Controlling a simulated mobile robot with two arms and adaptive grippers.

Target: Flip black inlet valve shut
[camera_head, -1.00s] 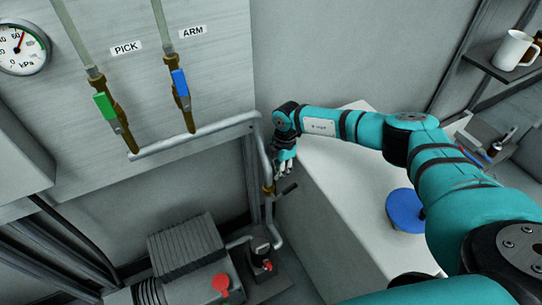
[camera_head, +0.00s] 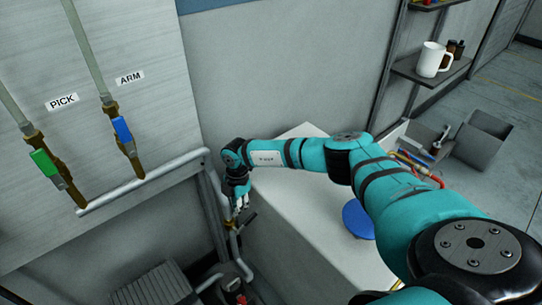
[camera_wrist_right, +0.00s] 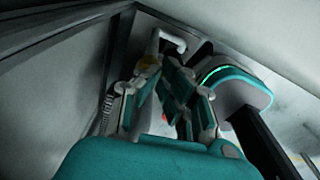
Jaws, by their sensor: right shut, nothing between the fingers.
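The black inlet valve handle (camera_head: 248,221) sits on a vertical grey pipe low beside the white cabinet. It sticks out sideways to the right from the pipe. My right gripper (camera_head: 240,205) points down just above the handle, fingers shut and empty. Whether it touches the handle I cannot tell. In the right wrist view, my right gripper's fingers (camera_wrist_right: 160,85) reach toward the pipe (camera_wrist_right: 170,42) and a brass fitting (camera_wrist_right: 150,62); the black handle is not clear there. My left gripper is not in view.
Green (camera_head: 44,162) and blue (camera_head: 122,130) valve handles hang on the wall panel, labelled PICK and ARM. A white cabinet (camera_head: 290,195) stands right of the pipe, under my right arm. A ribbed grey unit (camera_head: 152,287) is below. A shelf (camera_head: 430,68) holds a white mug.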

